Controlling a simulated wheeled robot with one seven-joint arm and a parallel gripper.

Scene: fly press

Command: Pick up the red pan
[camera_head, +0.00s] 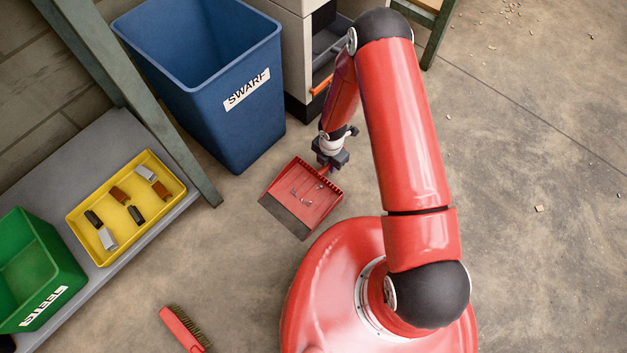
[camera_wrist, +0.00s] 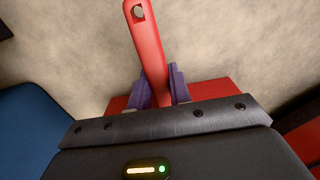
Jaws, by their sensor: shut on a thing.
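The red pan (camera_head: 310,188) is a dustpan with a dark front lip and some curled metal bits lying in it. In the head view it is at the middle, over the floor in front of the blue bin. My gripper (camera_head: 325,167) is at its back edge, shut on the handle. In the wrist view the pan's red handle (camera_wrist: 147,50), with a hole near its end, passes between the purple fingers of my gripper (camera_wrist: 158,88). Part of the pan body is hidden behind the gripper there. I cannot tell whether the pan touches the floor.
A blue bin (camera_head: 185,115) marked SWARF stands behind and left of the pan. A grey shelf (camera_head: 125,128) holds a yellow tray (camera_head: 168,172) with several small blocks and a green bin (camera_head: 50,268). A red brush (camera_head: 182,330) lies on the floor. The floor at right is mostly clear.

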